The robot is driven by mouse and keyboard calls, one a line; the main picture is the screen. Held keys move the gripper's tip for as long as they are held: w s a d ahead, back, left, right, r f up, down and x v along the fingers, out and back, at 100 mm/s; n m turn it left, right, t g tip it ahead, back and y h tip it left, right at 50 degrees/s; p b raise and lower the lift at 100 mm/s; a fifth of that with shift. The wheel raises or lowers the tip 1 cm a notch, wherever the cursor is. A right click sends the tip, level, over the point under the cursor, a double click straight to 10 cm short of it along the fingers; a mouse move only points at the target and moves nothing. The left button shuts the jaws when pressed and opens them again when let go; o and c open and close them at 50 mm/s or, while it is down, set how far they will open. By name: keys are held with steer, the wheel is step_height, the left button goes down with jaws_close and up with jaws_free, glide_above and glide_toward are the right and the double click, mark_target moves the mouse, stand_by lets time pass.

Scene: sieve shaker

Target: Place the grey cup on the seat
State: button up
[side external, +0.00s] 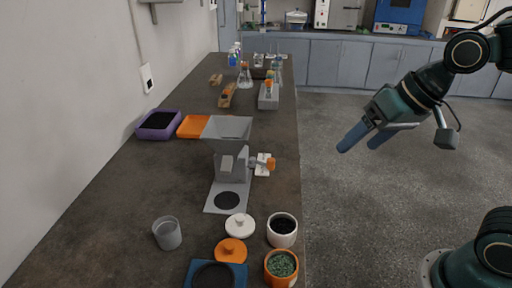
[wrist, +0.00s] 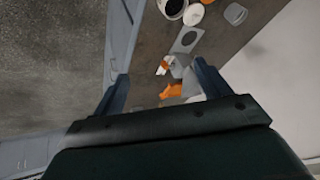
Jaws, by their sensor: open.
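The grey cup (side external: 167,233) stands upright on the dark bench at the front left. It also shows near the top right of the wrist view (wrist: 236,14). A grey hopper machine (side external: 230,150) stands mid-bench. Its flat base plate carries a round dark disc (side external: 228,200), which looks like the seat and is bare; it also shows in the wrist view (wrist: 188,39). My gripper (side external: 362,139) is open and empty, in the air to the right of the bench, well away from the cup. Its two fingers (wrist: 160,82) frame the machine in the wrist view.
A white pot (side external: 282,232), an orange pot with green contents (side external: 281,267), a white lid (side external: 240,226), an orange lid (side external: 230,251) and a blue square piece (side external: 238,274) crowd the front right. Purple (side external: 159,123) and orange trays sit behind left. Glassware stands farther back.

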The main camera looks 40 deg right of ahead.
steer(key=w+a+f+m+y, duration=0.3)
steer(key=w+a, duration=0.3)
steer(key=w, duration=0.2)
steer(key=m+y, duration=0.7)
steer(key=m, duration=0.9)
glide_toward(160, 233)
steer(key=shift+g, duration=0.3)
steer(key=d+r, duration=0.1)
steer(key=s+d+r, duration=0.2)
steer(key=r, duration=0.1)
steer(key=shift+s+d, duration=0.25)
steer(key=shift+d, duration=0.1)
steer(key=shift+w+a+f+m+y, duration=0.2)
steer(key=shift+f+m+y, duration=0.1)
steer(key=shift+f+m, duration=0.3)
steer(key=shift+x, duration=4.3)
steer(key=shift+a, duration=0.1)
steer(key=shift+x, duration=2.5)
steer(key=shift+f, duration=0.1)
